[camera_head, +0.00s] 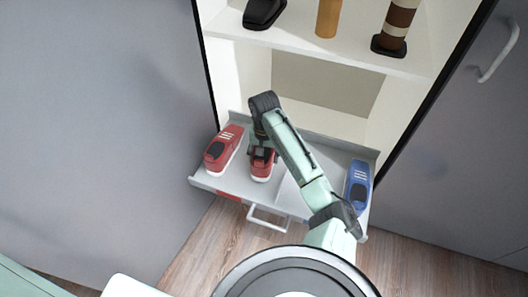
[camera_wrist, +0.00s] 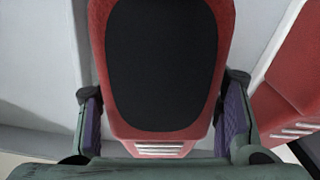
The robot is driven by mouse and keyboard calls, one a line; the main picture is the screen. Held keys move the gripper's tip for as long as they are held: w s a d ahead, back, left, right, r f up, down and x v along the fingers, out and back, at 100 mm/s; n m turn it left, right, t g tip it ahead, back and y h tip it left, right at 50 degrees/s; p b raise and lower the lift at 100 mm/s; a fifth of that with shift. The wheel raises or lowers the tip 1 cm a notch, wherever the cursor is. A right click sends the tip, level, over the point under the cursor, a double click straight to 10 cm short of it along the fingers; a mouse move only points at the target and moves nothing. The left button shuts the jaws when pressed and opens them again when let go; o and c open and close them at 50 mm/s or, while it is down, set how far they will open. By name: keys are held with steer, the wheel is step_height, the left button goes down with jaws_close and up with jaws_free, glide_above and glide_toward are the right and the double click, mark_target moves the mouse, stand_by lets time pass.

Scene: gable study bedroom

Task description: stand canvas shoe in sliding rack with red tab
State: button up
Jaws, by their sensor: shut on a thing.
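My gripper (camera_head: 262,153) is shut on a red canvas shoe (camera_head: 261,172) with a white sole. In the wrist view the shoe (camera_wrist: 222,45) shows its black opening and white stripes, with a purple finger pad on each side. The held shoe is upright over the left part of the pulled-out sliding rack (camera_head: 205,183), near its front edge. I cannot tell whether its sole touches the rack. The red tab (camera_head: 228,196) is on the rack's front edge, at the left. My gripper and arm hide part of the shoe and the rack's middle.
A second red shoe (camera_head: 223,147) stands left of the held one, close beside it. A blue shoe (camera_head: 358,183) stands at the rack's right end. The rack has a front handle (camera_head: 267,218). A shelf (camera_head: 350,60) with several objects is above. Bare floor lies in front.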

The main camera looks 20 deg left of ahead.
steer(key=shift+f, duration=0.2)
steer(key=o, duration=1.4)
steer(key=shift+c, duration=0.2)
